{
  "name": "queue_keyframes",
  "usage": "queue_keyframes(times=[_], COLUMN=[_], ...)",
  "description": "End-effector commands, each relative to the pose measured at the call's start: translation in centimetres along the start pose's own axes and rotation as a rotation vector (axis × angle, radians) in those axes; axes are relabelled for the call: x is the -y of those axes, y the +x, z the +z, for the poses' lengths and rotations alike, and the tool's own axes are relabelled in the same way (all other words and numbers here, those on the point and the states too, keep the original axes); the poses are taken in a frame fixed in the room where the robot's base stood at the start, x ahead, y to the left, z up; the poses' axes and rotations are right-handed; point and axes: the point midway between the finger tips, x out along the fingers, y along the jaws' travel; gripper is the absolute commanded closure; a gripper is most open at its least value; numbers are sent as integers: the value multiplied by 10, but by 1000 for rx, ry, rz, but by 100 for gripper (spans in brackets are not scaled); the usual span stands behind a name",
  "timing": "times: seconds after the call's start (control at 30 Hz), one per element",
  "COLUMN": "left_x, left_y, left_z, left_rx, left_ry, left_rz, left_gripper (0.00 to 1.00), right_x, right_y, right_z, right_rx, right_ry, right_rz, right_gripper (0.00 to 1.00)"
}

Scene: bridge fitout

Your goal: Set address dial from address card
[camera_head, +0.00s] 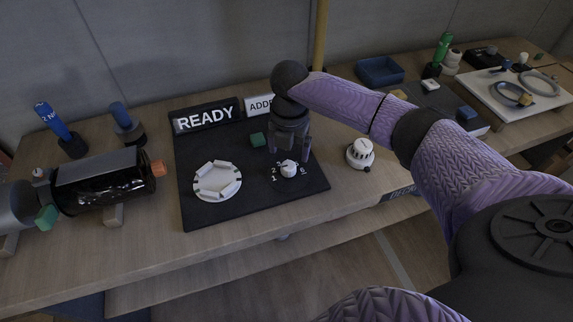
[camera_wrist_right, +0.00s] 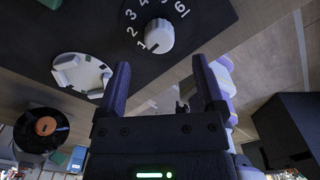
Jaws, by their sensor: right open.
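The address dial is a white knob (camera_head: 289,169) on a dark panel (camera_head: 225,215), with printed numbers around it. In the right wrist view the knob (camera_wrist_right: 160,36) shows numbers 1 to 6 and a small dark mark, seemingly toward 1. The address card (camera_head: 258,104) stands at the panel's back; my right arm covers part of it, and only "ADD" reads. My right gripper (camera_head: 289,150) points down over the dial, fingers apart. In the wrist view its open fingers (camera_wrist_right: 162,78) hold nothing, and the knob lies just beyond the tips. My left gripper is not in view.
On the panel are a READY sign (camera_head: 206,117), a round white base (camera_head: 217,181) and a green block (camera_head: 257,139). A white detector-like unit (camera_head: 360,154) stands right of the panel. A dark cylinder (camera_head: 105,183) lies left. A blue tray (camera_head: 380,71) is behind my arm.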

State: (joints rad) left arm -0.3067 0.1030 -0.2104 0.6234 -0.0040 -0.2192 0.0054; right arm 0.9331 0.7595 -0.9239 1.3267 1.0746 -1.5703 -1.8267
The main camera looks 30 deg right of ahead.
Motion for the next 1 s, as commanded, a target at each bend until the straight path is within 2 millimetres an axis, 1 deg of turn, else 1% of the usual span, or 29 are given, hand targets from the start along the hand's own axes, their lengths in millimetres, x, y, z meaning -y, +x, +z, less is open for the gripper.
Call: queue_keyframes(times=[0.03,0.1,0.2,0.3,0.53,0.57,0.6,0.67,0.7,0.77,0.8,0.87,0.9,0.93,0.97,1.0], left_x=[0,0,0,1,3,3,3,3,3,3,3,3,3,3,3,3], left_y=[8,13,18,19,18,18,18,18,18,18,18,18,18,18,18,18], left_z=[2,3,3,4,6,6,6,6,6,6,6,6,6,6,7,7], left_rx=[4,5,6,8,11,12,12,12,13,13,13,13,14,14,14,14], left_ry=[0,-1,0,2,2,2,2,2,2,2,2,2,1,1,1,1], left_rz=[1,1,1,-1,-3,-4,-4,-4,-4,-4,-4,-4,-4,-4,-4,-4], left_gripper=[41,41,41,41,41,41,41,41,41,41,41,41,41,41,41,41], right_x=[0,0,0,0,0,0,0,0,0,0,0,0,0,0,0,0], right_y=[17,31,44,50,50,50,50,50,50,50,50,50,50,50,50,50], right_z=[0,0,0,0,0,0,0,0,0,0,0,0,0,0,0,0], right_rx=[-2,-1,-1,0,1,1,1,1,1,1,1,1,1,1,1,1], right_ry=[0,1,1,1,0,1,1,1,1,1,1,1,1,1,1,1], right_rz=[-4,-2,-1,-1,0,0,1,1,1,0,0,0,0,0,0,0], right_gripper=[13,13,13,13,13,17,26,39,47,60,68,81,89,96,100,100])
